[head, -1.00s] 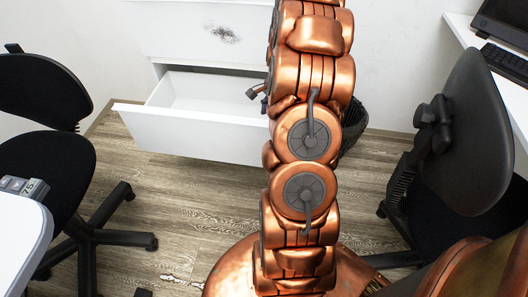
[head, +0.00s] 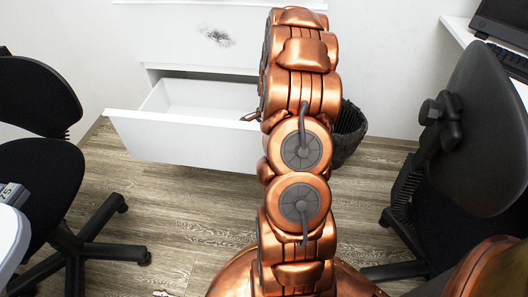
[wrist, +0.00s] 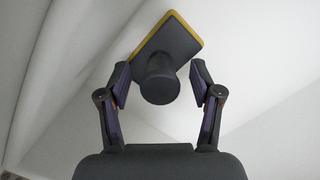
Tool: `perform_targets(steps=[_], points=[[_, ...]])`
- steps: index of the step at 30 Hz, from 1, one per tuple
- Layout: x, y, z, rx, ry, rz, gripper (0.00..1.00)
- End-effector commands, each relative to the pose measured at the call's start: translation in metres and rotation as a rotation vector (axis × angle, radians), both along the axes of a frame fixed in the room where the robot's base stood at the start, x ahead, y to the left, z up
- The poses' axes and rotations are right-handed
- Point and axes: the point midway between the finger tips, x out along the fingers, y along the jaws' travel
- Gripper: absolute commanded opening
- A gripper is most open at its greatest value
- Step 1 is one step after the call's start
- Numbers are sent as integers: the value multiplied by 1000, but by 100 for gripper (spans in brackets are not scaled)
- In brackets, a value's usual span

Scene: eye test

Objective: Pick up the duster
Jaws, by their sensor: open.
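The duster (wrist: 178,42) shows in the wrist view as a dark rectangular block with a yellow edge and a dark round handle facing the camera. My gripper (wrist: 160,80) is open, with one finger on each side of the handle. Gaps show between the fingers and the handle. A white surface lies behind the duster. In the head view a small part of my gripper (head: 251,117) shows at the open white drawer (head: 185,138), left of my arm. My arm hides the drawer's right part, and I cannot see the duster there.
The white cabinet front (head: 190,30) above the drawer has a dark smudge (head: 217,37). Black chairs stand at left (head: 35,150) and right (head: 480,140). A dark basket (head: 348,130) is right of the drawer, partly behind my arm.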

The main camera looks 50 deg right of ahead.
Motion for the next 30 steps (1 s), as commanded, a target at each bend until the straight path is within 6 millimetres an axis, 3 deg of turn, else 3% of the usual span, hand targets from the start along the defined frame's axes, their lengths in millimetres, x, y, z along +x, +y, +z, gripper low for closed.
perform_targets(steps=[9,27,30], points=[[0,1,-6,-1,-1,0,63],[0,1,-6,-1,-1,0,0],[0,1,-6,0,0,0,0]])
